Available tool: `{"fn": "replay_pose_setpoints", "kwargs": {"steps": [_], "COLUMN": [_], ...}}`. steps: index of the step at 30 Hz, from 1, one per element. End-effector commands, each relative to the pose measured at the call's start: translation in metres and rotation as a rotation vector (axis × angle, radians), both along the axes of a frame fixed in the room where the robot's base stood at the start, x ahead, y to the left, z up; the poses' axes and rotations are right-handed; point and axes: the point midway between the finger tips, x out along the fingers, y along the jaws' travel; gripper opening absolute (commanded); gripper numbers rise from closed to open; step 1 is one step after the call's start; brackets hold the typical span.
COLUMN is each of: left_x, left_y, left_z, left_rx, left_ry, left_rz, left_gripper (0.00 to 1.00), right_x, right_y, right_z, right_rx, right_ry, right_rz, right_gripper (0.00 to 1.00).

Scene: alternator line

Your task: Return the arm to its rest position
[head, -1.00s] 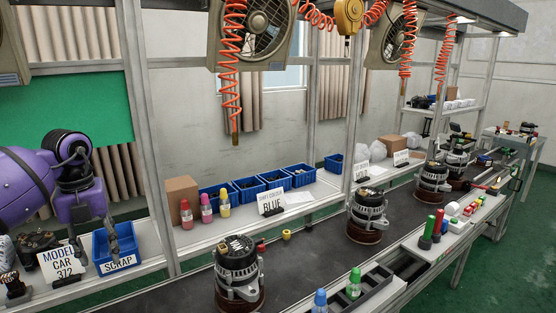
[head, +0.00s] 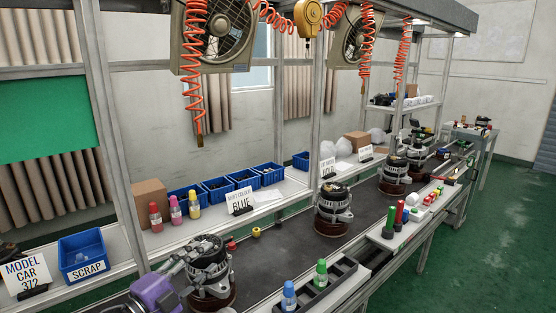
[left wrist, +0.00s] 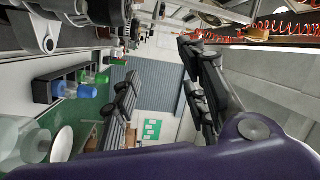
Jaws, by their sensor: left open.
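My left arm's purple wrist comes in at the bottom left of the head view. Its grey left gripper (head: 178,262) is beside the left side of the nearest alternator (head: 209,268) and overlaps it in the picture; I cannot tell if they touch. In the left wrist view the dark fingers of the left gripper (left wrist: 205,85) are open, with nothing seen between them. The blue scrap bin (head: 82,252) stands at the far left, with a small greyish thing inside. My right gripper is not in view.
More alternators (head: 333,207) stand along the dark conveyor (head: 275,262). A black tray (head: 325,286) with a blue bottle (head: 289,296) and a green bottle (head: 321,272) lies at the front edge. Blue bins (head: 217,187) line the back shelf. Orange coiled hoses (head: 194,70) hang above.

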Motion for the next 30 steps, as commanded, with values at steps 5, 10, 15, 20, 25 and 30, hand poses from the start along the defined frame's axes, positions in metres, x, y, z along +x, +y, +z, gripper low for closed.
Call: {"fn": "replay_pose_setpoints", "kwargs": {"steps": [5,10,15,20,25,30], "left_x": [-0.065,-0.152,-0.258,-0.348,-0.398,-0.408], "left_y": [0.028,0.033,0.02,0.008,0.007,0.009], "left_z": [-0.122,-0.218,-0.288,-0.321,-0.338,-0.341], "left_rx": [-0.288,-0.473,-0.666,-0.809,-0.836,-0.83], "left_ry": [0.353,0.662,0.937,1.076,1.137,1.149], "left_rz": [0.312,0.517,0.687,0.817,0.892,0.903], "left_gripper": [0.4,0.4,0.4,0.4,0.4,0.4], "right_x": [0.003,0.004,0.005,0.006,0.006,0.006], "right_y": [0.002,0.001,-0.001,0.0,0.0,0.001], "right_z": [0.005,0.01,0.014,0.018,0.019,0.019], "right_rx": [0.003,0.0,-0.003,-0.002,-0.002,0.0], "right_ry": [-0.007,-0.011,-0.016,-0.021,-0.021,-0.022], "right_rz": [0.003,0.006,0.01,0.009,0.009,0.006], "right_gripper": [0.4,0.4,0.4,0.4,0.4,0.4]}}
